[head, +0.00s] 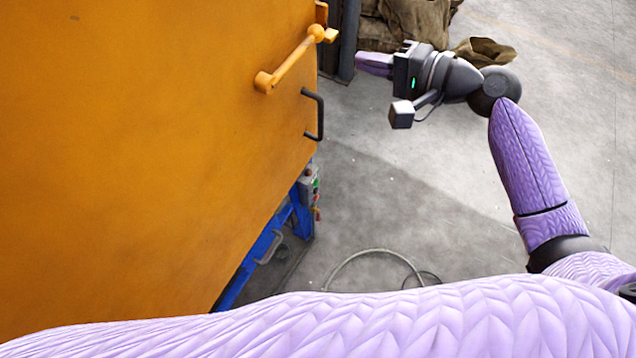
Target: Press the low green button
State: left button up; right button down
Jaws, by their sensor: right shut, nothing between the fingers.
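A small grey control box (309,184) sits low on the blue frame, under the right edge of the orange machine. A small green button (316,184) shows on its side, with red parts below it. The box is small and seen at a steep angle, so its other buttons are hard to make out. My right gripper (364,63) is shut and empty. In the picture it is well above and to the right of the box, apart from it, with its fingers pointing left. My left gripper is out of view.
The orange machine (130,150) fills the left side. A yellow lever (292,60) and a dark handle (316,115) stick out near its right edge. Brown sacks (415,22) lie at the back. A hose (375,252) lies on the floor. The concrete floor (400,190) is otherwise clear.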

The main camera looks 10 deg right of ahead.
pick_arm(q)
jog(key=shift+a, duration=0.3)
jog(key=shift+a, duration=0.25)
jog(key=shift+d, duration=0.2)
